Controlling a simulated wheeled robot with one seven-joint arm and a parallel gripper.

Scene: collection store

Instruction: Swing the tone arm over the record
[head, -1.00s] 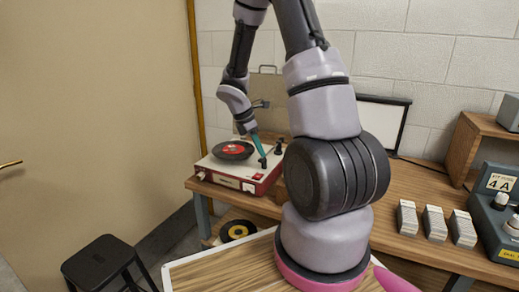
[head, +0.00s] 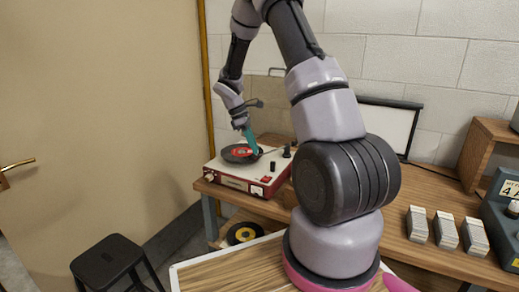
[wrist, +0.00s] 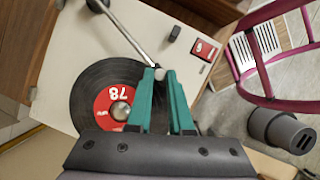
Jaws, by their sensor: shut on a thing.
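The black record (head: 229,156) with a red label lies flat on the deck of the red and cream record player (head: 237,182). The record also shows in the wrist view (wrist: 88,88), partly hidden by my gripper. The tone arm (wrist: 128,37) is a thin metal rod running to a pale rounded end between my fingertips. My gripper (wrist: 161,74), with teal fingers, is shut on that end. In the wrist view the held end appears at the record's outer edge. In the head view my gripper (head: 257,152) is at the record's right side; contact with the record cannot be told.
A dark knob (wrist: 175,33) and a red switch (wrist: 203,51) stand on the deck. Several card stacks (head: 446,230) are on the bench to the right. A black stool (head: 108,262) stands on the floor at left. Another record (head: 243,233) lies below the bench.

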